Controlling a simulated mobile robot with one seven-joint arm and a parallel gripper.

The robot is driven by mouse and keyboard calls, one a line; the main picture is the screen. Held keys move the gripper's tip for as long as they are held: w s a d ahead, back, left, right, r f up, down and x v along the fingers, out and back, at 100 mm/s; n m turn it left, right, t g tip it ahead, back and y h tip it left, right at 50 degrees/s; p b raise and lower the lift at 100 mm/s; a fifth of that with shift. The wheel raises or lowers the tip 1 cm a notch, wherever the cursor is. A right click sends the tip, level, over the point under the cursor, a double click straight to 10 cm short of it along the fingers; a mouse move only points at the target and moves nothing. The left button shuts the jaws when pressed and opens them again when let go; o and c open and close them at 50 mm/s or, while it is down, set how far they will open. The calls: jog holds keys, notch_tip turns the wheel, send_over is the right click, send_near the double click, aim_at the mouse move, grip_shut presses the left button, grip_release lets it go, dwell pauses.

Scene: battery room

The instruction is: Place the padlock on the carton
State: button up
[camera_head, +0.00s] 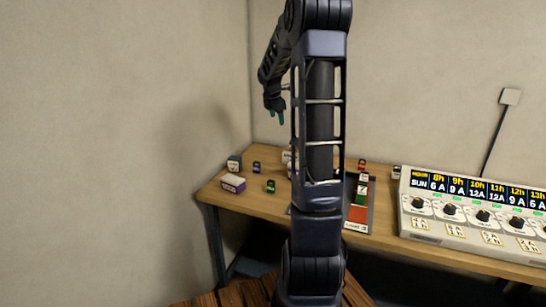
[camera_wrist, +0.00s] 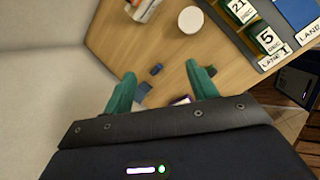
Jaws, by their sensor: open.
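My gripper (camera_head: 276,117) is open and empty, well above the left part of the table. In the wrist view its teal fingers (camera_wrist: 161,72) are spread, with a small blue item (camera_wrist: 157,69) showing between their tips, far below. That blue item (camera_head: 256,167) and a small green item (camera_head: 270,186) lie on the table; either may be the padlock, too small to tell. I cannot tell which box is the carton.
The wooden table (camera_head: 255,201) stands in a wall corner. A tray of number cards (camera_head: 357,226) and a sloped panel with knobs (camera_head: 465,217) are to the right. The wrist view shows a white round thing (camera_wrist: 192,19) and a pale box (camera_wrist: 146,9). My arm hides mid-table.

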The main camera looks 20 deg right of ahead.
jog(key=s+a+r+m, duration=0.5)
jog(key=s+a, duration=0.2)
jog(key=s, duration=0.4)
jog(key=s+a+f+m+y, duration=0.1)
jog(key=s+a+m, duration=0.3)
jog(key=s, duration=0.5)
jog(key=s+a+f+m+y, duration=0.1)
jog(key=s+a+m, duration=0.3)
jog(key=s, duration=0.6)
jog(key=s+a+f+m+t+y, duration=0.1)
jog(key=s+a+m, duration=0.3)
jog(key=s, duration=0.6)
jog(key=m, duration=0.2)
jog(key=shift+m, duration=0.3)
